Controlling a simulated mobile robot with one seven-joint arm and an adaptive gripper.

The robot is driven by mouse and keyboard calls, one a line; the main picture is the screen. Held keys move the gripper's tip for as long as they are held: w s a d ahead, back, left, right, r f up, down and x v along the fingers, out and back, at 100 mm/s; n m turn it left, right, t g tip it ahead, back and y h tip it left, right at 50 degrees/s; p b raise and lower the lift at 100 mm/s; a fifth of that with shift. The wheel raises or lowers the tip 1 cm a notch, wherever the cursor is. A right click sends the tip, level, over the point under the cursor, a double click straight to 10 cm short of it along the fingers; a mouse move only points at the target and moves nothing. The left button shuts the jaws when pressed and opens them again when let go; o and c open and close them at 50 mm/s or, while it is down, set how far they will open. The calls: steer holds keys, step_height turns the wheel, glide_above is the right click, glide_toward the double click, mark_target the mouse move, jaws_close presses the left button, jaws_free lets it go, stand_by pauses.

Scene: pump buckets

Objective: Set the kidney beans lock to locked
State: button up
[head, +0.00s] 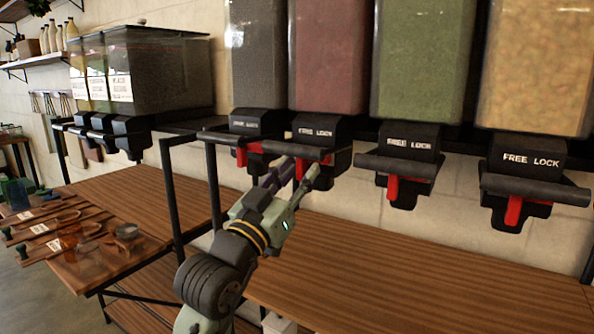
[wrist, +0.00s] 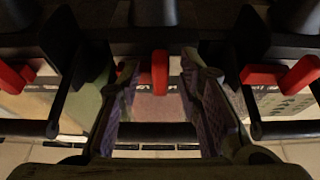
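The dispenser with red-brown contents (head: 331,55) is probably the kidney beans; I cannot read a name on it. Its black valve (head: 318,132) is marked FREE LOCK and has a red lock lever (head: 311,177) hanging below. My gripper (head: 284,178) is open and empty, raised at the front of this valve. In the wrist view the red lever (wrist: 160,72) appears between my two spread fingers (wrist: 160,98), touching neither as far as I can tell. The lever's depth relative to the fingertips is unclear, and so is its exact setting.
Similar dispensers stand alongside: dark (head: 258,50) at left, green (head: 422,55) and yellow-tan (head: 537,60) at right, each with a red lever. Black handle bars (head: 408,167) jut out in front of the valves. A wooden counter (head: 420,275) below is mostly clear.

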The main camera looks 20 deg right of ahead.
steer(key=shift+c, duration=0.3)
jaws_close()
stand_by(0.6)
